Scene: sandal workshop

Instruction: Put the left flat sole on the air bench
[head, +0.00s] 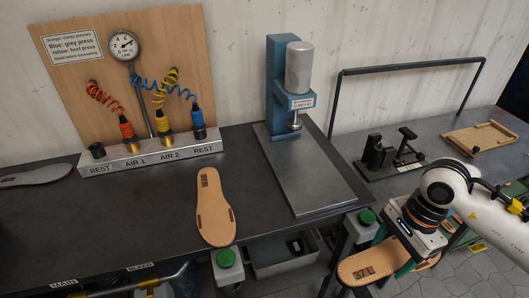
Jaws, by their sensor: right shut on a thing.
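A tan flat sole (215,205) with dark slots and a dark mark lies on the dark air bench (130,215), in front of the air rail. A second tan flat sole (362,268), with a dark mark near its end, is in my right gripper (400,255) at the lower right, beyond the bench's front edge. The right gripper is shut on it and partly covers it. I cannot tell from the marks which sole is the left one. My left gripper is not in view.
The metal air rail (150,152) carries red, yellow and blue hose plugs. A blue press (283,90) stands on the bench right of the lying sole. A grey sole-shaped piece (35,175) lies far left. A black clamp (390,150) and wooden tray (480,138) are on the right.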

